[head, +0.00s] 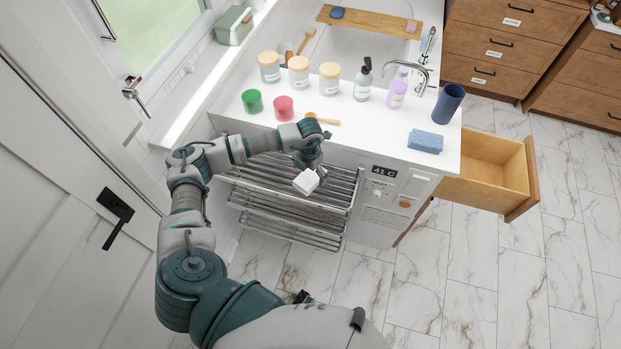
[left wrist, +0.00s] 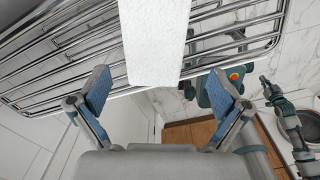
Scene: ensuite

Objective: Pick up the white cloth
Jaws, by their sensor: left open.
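The white cloth (head: 306,181) shows as a small white shape at the metal towel rack (head: 262,205) below the counter's front edge. In the left wrist view the white cloth (left wrist: 155,45) is a textured strip lying across the rack bars, its near end between my fingers. My left gripper (head: 314,166) is right at the cloth in the head view and partly hides it. In the left wrist view my left gripper (left wrist: 160,92) is open, with a finger on each side of the cloth and visible gaps. My right gripper is not in view.
The white counter (head: 300,105) above the rack holds cups, jars, bottles, a wooden brush (head: 322,119) and a blue sponge (head: 425,141). An open wooden drawer (head: 490,175) juts out at the right. A white door (head: 60,200) is at the left. The marble floor ahead is clear.

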